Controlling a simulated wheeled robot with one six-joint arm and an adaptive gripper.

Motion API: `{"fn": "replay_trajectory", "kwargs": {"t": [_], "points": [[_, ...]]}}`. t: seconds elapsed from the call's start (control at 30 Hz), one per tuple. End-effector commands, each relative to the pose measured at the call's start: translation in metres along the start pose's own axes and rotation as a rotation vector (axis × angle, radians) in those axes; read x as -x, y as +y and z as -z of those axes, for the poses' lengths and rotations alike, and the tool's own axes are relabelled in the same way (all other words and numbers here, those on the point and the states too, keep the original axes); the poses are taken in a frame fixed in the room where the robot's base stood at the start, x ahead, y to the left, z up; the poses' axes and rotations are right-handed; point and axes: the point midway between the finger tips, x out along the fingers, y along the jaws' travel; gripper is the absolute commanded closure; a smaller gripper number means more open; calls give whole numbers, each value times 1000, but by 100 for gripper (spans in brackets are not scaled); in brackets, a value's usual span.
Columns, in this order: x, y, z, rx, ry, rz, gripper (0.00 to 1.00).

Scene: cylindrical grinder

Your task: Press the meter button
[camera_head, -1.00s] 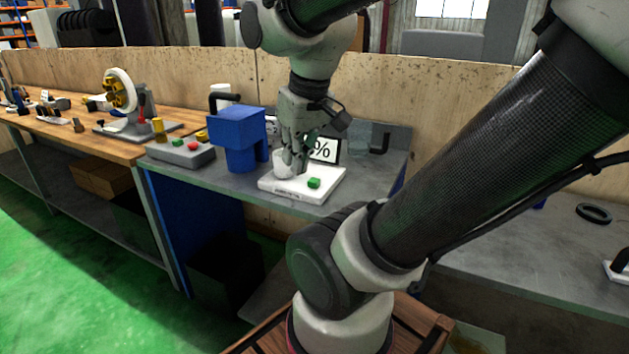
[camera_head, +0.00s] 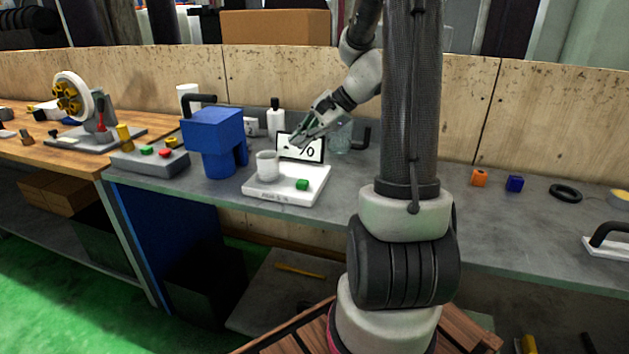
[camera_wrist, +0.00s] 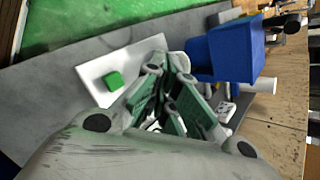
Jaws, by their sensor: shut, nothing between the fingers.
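The meter is a white flat unit (camera_head: 270,189) on the grey bench. My gripper (camera_head: 297,142) is shut and empty, held above and behind the meter in front of the display, apart from the button. In the wrist view, the green button (camera_wrist: 113,80) and white unit (camera_wrist: 96,64) lie left of my fingertips (camera_wrist: 165,60).
A blue block-shaped machine (camera_head: 214,138) stands left of the meter. Beyond it is a grey box with green and red buttons (camera_head: 148,160). A glass jar (camera_head: 340,138) and white bottle (camera_head: 275,118) are behind. Orange (camera_head: 479,178) and blue (camera_head: 515,183) cubes lie right.

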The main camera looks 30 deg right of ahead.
Motion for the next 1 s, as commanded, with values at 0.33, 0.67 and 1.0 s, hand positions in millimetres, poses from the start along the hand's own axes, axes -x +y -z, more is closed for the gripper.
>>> {"fn": "replay_trajectory", "kwargs": {"t": [0.33, 0.67, 1.0], "points": [[0, 1, -1, -23, -2, -2, 100], [-18, 14, 12, -25, -2, -5, 100], [-50, 38, 34, -24, -2, -4, 100]]}}
